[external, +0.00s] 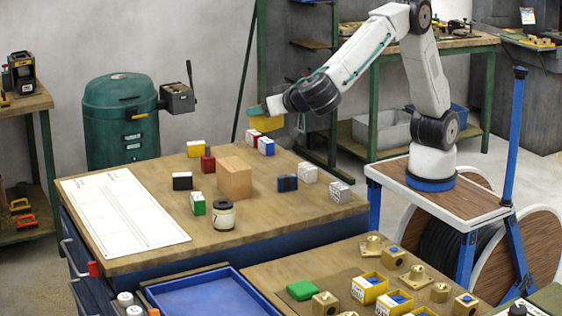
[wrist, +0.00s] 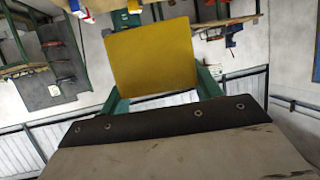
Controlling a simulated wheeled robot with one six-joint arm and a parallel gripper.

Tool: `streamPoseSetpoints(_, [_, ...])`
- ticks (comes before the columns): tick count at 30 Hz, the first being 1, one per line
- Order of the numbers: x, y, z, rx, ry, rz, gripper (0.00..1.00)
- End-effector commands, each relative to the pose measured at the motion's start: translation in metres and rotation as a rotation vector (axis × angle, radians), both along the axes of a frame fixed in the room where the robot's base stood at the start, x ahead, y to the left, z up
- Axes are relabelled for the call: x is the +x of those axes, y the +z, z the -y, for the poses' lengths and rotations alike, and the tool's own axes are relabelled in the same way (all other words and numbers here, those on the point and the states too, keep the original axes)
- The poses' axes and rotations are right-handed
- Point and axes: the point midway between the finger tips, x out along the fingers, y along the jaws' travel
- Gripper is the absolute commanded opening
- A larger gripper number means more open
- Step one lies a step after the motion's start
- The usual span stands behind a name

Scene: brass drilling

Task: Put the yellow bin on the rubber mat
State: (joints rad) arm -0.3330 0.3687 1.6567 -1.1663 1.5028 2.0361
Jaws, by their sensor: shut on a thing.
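My gripper (external: 262,111) is raised above the far edge of the wooden workbench, shut on a yellow bin (external: 267,124). In the wrist view the yellow bin (wrist: 150,58) shows as a flat yellow face between my green fingers.
The workbench (external: 140,256) holds a wooden block (external: 235,178), several small coloured blocks, a jar (external: 223,215) and a white printed sheet (external: 120,212). The near bench has a blue tray (external: 215,296), brass parts, small yellow boxes (external: 368,288) and a green block (external: 302,290).

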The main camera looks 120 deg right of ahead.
Motion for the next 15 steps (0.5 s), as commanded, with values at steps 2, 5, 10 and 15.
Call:
streamPoseSetpoints(2, [0.0, 0.02, 0.0, 0.001, -0.001, 0.005, 0.39])
streamPoseSetpoints(5, [0.0, 0.041, 0.0, 0.001, -0.001, 0.004, 0.39])
streamPoseSetpoints(10, [0.027, 0.035, -0.007, 0.0, 0.147, -0.001, 0.39])
streamPoseSetpoints(15, [0.06, 0.032, -0.022, 0.0, 0.342, 0.0, 0.39])
